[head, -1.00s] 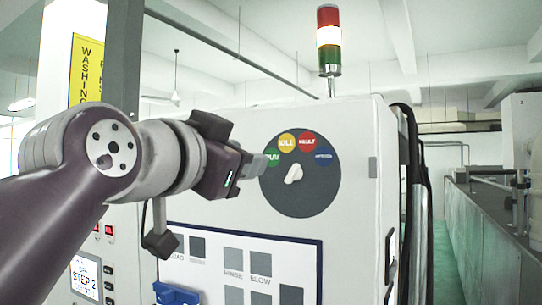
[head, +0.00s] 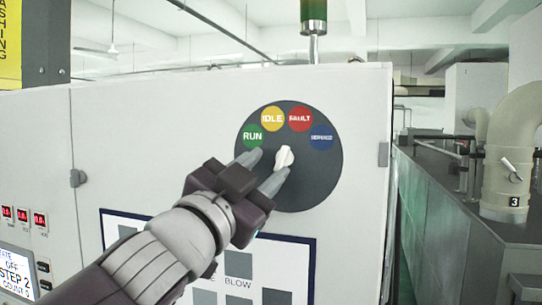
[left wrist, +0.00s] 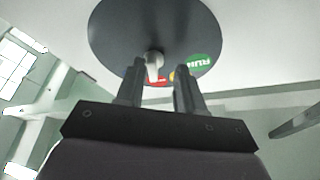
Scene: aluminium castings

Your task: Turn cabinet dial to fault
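The dark round dial (head: 318,180) is on the front of the pale cabinet. It has a green RUN label (head: 252,137), a yellow IDLE label (head: 272,118), a red FAULT label (head: 300,119) and a blue label (head: 321,137). The white knob (head: 285,157) is at its middle, roughly upright; I cannot tell its exact setting. My left gripper (head: 263,169) is open and empty, in front of the dial, its fingertips just left of and below the knob. In the left wrist view the knob (left wrist: 154,64) shows between the fingertips (left wrist: 158,70), apparently beyond them. My right gripper is not in view.
A blue-framed button panel (head: 270,270) is below the dial, behind my left arm. A lamp tower (head: 314,14) stands on the cabinet. A small display (head: 15,272) is at lower left. Pipework (head: 505,170) and a grey bench are at right.

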